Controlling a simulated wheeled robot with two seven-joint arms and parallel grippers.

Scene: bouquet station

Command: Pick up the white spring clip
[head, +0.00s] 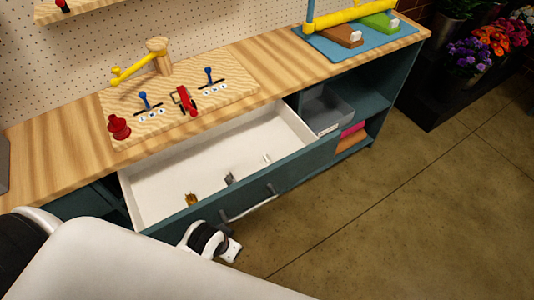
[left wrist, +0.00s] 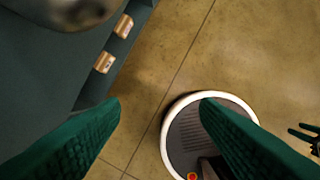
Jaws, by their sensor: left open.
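The white spring clip (head: 267,158) lies small and pale on the white floor of the open drawer (head: 155,187), toward its right end. A dark grey clip (head: 230,179) and a brass-coloured clip (head: 191,200) lie in a row to its left. My left wrist shows in the head view just outside the drawer front, low and left of the handle; its fingertips cannot be made out there. No clip shows in that view.
The drawer handle (head: 250,205) juts from the teal front. The wooden worktop (head: 60,140) above holds a board with levers and a red clamp (head: 184,100). A grey bin (head: 325,112) stands on the shelf at right. The concrete floor (head: 400,200) is clear.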

